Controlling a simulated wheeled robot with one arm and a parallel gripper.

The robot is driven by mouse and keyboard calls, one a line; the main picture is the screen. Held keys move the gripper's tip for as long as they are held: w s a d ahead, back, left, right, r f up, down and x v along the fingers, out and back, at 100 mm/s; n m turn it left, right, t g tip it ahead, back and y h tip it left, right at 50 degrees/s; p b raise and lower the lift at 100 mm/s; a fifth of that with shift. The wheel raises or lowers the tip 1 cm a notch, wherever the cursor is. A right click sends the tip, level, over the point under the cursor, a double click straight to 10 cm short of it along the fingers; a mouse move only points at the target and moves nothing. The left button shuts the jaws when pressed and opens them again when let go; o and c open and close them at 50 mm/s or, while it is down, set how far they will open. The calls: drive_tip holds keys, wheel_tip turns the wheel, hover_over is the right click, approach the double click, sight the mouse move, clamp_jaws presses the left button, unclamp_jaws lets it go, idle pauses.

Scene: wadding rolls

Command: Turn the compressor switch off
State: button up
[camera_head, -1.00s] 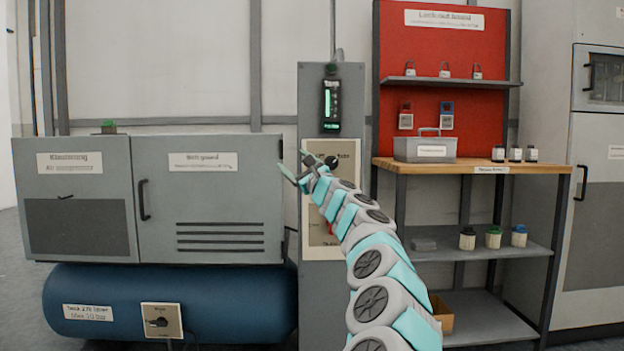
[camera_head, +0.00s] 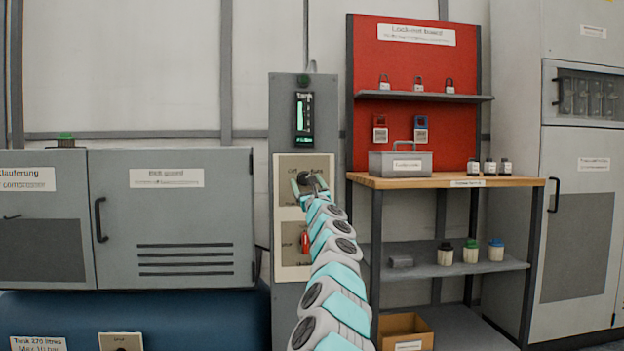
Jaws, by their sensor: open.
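The compressor switch, a dark rotary knob (camera_head: 304,177), sits on the upper part of a cream panel (camera_head: 290,262) on the grey column. The panel's lettering above it is too small to read surely; "Auto" shows at the right. My gripper (camera_head: 308,184) is open in front of the knob, with its teal fingers to either side of it in the picture. I cannot tell whether they touch it. The arm hides part of the panel. A red handle (camera_head: 305,242) sits on the panel's lower part, beside my arm.
A green-lit display (camera_head: 304,118) is above the panel. Left stand a grey cabinet (camera_head: 190,220) and the blue tank (camera_head: 200,312). Right is a wood-topped bench (camera_head: 510,182) with a metal box (camera_head: 400,163), below a red lockout board (camera_head: 415,62). A cardboard box (camera_head: 406,330) is low down.

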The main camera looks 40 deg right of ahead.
drive_tip(key=shift+w+d+r, duration=0.15)
drive_tip(key=shift+w, duration=0.15)
clamp_jaws()
idle(0.6)
